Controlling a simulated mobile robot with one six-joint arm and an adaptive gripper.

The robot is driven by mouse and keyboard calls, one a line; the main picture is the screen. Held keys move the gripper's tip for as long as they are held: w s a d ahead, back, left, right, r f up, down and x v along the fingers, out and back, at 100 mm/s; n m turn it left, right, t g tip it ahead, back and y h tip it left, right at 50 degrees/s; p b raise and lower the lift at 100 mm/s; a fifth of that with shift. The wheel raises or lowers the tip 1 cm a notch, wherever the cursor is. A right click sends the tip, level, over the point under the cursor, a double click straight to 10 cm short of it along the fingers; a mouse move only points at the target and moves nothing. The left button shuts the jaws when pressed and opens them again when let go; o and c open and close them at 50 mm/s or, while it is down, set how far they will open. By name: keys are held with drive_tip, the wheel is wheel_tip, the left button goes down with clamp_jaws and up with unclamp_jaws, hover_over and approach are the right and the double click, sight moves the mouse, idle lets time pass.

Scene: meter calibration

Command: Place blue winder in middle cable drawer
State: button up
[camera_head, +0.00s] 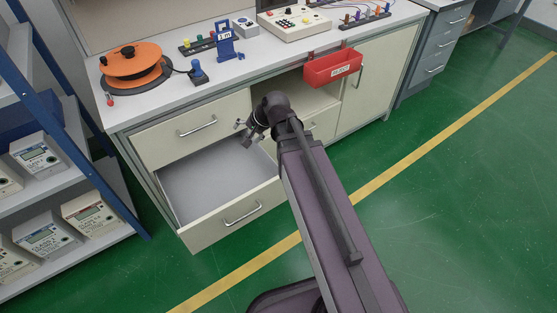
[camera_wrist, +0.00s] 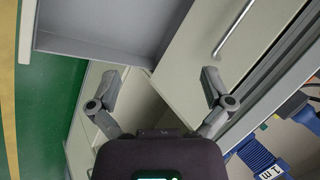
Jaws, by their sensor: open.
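The blue winder (camera_head: 225,45) with a white "1 m" label stands on the bench top, behind a smaller blue piece. It also shows in the wrist view's lower right corner (camera_wrist: 258,155), partly cut off. The open drawer (camera_head: 238,212) is pulled out below a shut drawer, and its visible grey inside is bare. In the wrist view, part of this drawer (camera_wrist: 95,50) shows at the top left. My gripper (camera_head: 242,133) is open and empty, in front of the cabinet near the open drawer's right rear. Its two spread fingers show in the wrist view (camera_wrist: 161,75).
An orange reel (camera_head: 134,60) and a small blue piece (camera_head: 198,74) sit on the bench's left part. A red reject bin (camera_head: 333,68) hangs on the front edge, right of my gripper. A blue-framed rack (camera_head: 85,155) with meters stands left. Green floor in front is clear.

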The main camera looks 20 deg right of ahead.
drive_tip(key=s+d+f+n+g+h, duration=0.3)
drive_tip(key=s+d+n+g+h, duration=0.1)
drive_tip(key=s, duration=0.7)
drive_tip(key=d+n+h, duration=0.1)
drive_tip(key=d+n, duration=0.1)
drive_tip(key=d, duration=0.1)
drive_tip(key=shift+d+n, duration=0.2)
drive_tip(key=shift+n, duration=0.2)
drive_tip(key=shift+f, duration=0.1)
